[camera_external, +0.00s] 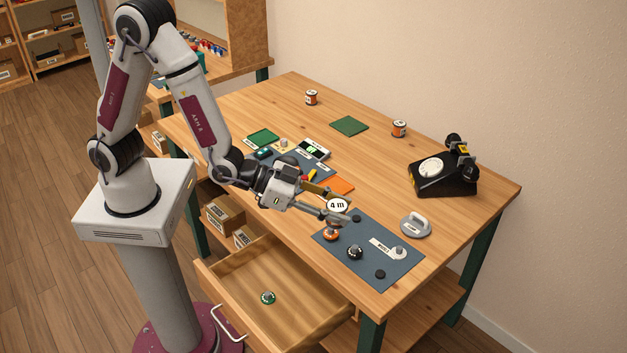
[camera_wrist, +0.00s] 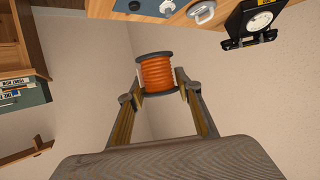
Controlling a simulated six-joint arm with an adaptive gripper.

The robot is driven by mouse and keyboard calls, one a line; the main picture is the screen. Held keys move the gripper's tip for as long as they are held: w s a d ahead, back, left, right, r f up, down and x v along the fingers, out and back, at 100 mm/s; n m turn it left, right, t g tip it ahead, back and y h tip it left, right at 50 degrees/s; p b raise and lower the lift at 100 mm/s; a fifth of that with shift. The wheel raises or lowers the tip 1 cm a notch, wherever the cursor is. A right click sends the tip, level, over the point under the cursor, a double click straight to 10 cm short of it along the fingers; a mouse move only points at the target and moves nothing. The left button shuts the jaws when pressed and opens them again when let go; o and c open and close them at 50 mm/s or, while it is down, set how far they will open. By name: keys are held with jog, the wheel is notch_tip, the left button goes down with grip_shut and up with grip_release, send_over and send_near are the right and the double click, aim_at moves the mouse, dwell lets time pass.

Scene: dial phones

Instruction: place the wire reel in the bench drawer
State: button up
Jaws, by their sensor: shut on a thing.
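My gripper (camera_external: 336,211) is shut on the wire reel (camera_wrist: 157,74), its fingers on either side of it. The reel has orange wire between grey end discs in the wrist view. In the external view a white disc marked "4 m" (camera_external: 337,205) shows at my fingertips, above the near part of the bench (camera_external: 372,171). The bench drawer (camera_external: 235,293) is pulled open at the front, below and left of my gripper. A small green-rimmed round item (camera_external: 268,297) lies on its floor. Most of its floor is bare.
A blue-grey mat (camera_external: 402,278) with dark knobs and an orange part lies under and right of my gripper. A grey handled item (camera_external: 415,225) and a black dial phone (camera_external: 443,179) stand to the right. Boxes (camera_external: 224,214) sit beneath the bench, left of the drawer.

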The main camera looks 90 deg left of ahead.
jog(key=s+d+m+h, duration=0.1)
jog(key=s+d+h, duration=0.1)
jog(key=s+d, duration=0.4)
send_over(308, 309)
notch_tip(308, 309, down, 10)
dwell(0.7)
jog(key=shift+f, duration=0.1)
dwell(0.3)
jog(key=shift+w+f, duration=0.1)
jog(key=shift+f, duration=6.75)
jog(key=shift+f, duration=0.15)
jog(key=shift+f, duration=1.9)
jog(key=shift+f, duration=0.1)
